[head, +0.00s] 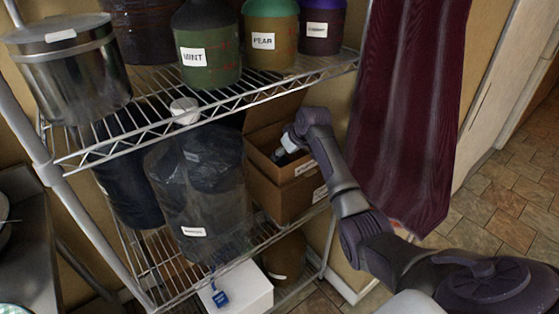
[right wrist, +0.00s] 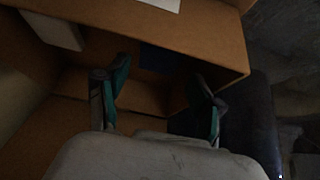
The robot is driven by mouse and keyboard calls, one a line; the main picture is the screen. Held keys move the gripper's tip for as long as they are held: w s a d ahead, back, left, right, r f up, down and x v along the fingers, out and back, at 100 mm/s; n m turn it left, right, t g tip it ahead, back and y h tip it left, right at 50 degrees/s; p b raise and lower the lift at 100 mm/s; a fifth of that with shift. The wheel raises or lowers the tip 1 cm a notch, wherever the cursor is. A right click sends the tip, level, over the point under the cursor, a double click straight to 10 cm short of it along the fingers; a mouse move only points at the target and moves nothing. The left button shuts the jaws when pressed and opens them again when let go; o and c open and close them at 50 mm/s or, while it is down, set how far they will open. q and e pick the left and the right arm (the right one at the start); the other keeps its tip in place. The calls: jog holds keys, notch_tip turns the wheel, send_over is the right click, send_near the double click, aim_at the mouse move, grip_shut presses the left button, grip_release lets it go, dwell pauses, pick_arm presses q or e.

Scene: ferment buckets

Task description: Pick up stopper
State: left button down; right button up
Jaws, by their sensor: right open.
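My right gripper (right wrist: 160,92) is open, its two teal-padded fingers apart, inside or at the mouth of a cardboard box (right wrist: 200,30). I see nothing between the fingers except dim box interior. In the head view my right arm reaches to the open top of the same box (head: 284,190), with the gripper (head: 283,154) partly hidden by the box wall. I cannot make out a stopper for certain. A pale grey block-like thing (right wrist: 52,30) and a dark blue patch (right wrist: 160,59) show in the dark box. My left gripper is out of view.
The box stands on a wire rack (head: 250,97) beside a large clear container (head: 205,205) with a white cap (head: 185,110). Labelled jugs (head: 270,32) and a metal pot (head: 75,75) stand on the shelf above. A dark red curtain (head: 410,100) hangs at the right.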

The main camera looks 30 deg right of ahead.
aim_at(281, 160)
jog(key=shift+x, duration=1.95)
jog(key=c, duration=0.9)
jog(key=shift+r, duration=0.1)
